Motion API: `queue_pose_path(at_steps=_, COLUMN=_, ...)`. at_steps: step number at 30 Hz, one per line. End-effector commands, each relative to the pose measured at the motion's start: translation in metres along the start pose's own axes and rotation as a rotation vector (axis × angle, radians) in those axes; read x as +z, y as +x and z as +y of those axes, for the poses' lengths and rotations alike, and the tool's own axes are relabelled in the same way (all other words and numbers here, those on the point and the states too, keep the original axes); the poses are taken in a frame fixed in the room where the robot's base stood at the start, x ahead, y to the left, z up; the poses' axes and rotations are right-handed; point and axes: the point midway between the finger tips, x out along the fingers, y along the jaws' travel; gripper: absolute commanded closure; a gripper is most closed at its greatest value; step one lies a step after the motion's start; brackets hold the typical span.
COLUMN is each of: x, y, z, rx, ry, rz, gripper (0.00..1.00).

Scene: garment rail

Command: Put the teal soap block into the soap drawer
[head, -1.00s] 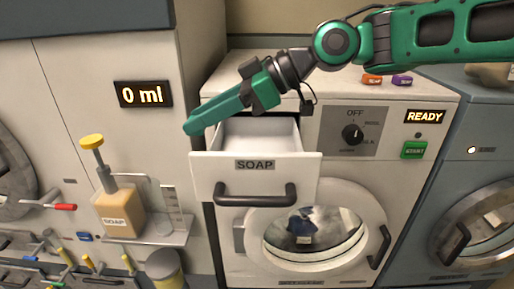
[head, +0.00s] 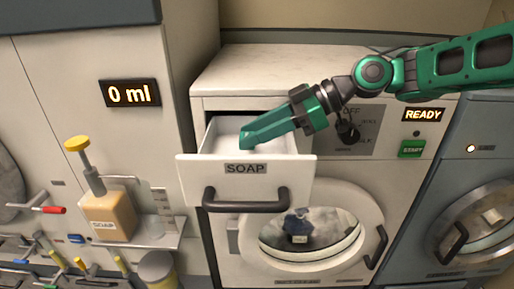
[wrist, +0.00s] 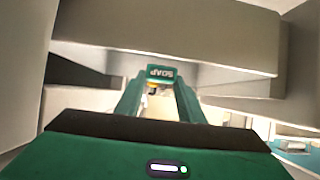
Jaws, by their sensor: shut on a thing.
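The teal soap block (wrist: 161,72), lettered SOAP, sits between the fingertips of my gripper (wrist: 160,85) in the wrist view. In the head view my gripper (head: 262,132) is shut on it, its fingers pointing down and left over the open soap drawer. The block is hard to tell from the teal fingers there. The white soap drawer (head: 205,172), labelled SOAP with a dark handle, is pulled out from the washing machine. The fingertips appear over the drawer's opening, behind its front panel. Whether the block touches the drawer floor cannot be told.
The washing machine (head: 225,80) has a dial partly hidden by my arm, a READY display (head: 423,115) and a green START button (head: 411,149). A soap pump bottle (head: 108,216) stands on a shelf at left, below a 0 ml display (head: 130,93).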

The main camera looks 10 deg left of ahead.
Motion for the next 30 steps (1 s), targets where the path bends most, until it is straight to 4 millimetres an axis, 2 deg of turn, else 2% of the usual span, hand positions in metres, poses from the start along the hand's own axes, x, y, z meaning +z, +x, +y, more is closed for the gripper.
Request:
queue_pose_path(at_steps=9, x=0.033, y=0.017, z=0.0, rx=-0.001, ry=0.003, rz=0.0, gripper=0.86)
queue_pose_path(at_steps=21, x=0.037, y=0.019, z=0.0, rx=0.0, ry=0.001, rz=0.0, gripper=0.86)
queue_pose_path(at_steps=22, x=0.037, y=0.019, z=0.0, rx=0.0, ry=0.001, rz=0.0, gripper=0.6)
queue_pose_path(at_steps=24, x=0.037, y=0.019, z=0.0, rx=0.0, ry=0.001, rz=0.0, gripper=0.46)
queue_pose_path(at_steps=30, x=0.037, y=0.019, z=0.0, rx=0.001, ry=0.001, rz=-0.001, gripper=0.46)
